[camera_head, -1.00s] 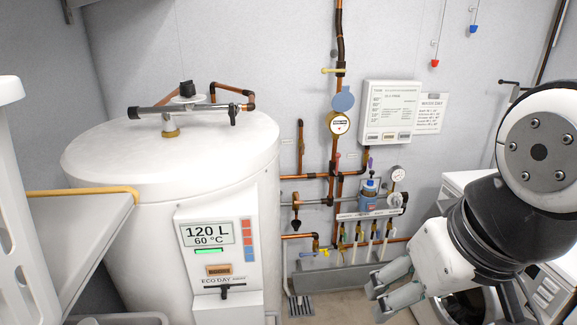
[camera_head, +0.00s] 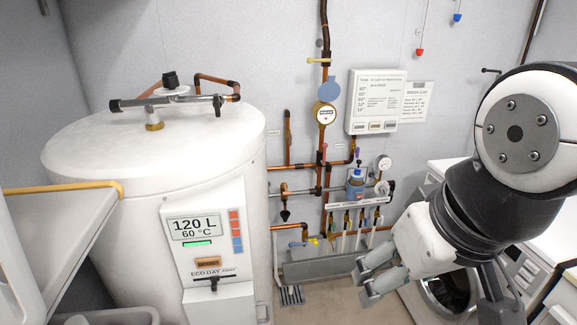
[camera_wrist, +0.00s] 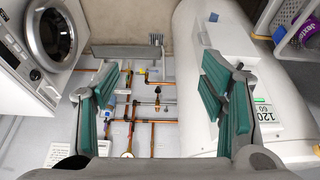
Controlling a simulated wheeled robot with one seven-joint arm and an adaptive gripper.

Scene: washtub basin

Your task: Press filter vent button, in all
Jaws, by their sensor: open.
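The small blue-capped filter (camera_head: 356,188) stands in the copper pipework on the back wall, beside a round gauge (camera_head: 383,163). A dark, thin part shows at its top; I cannot make out a vent button for certain at this size. My gripper (camera_head: 364,277) is open and empty, below and to the right of the filter in the head view, in front of the washing machine. In the wrist view, my gripper (camera_wrist: 160,75) shows its teal-padded fingers spread wide, with pipework between them farther off. A bit of blue beside the left finger may be the filter.
A white 120 L boiler (camera_head: 150,170) fills the left, with a shelf (camera_head: 55,220) in front of it. A white control panel (camera_head: 377,100) hangs above the pipes. A washing machine (camera_wrist: 50,35) stands beside the pipework.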

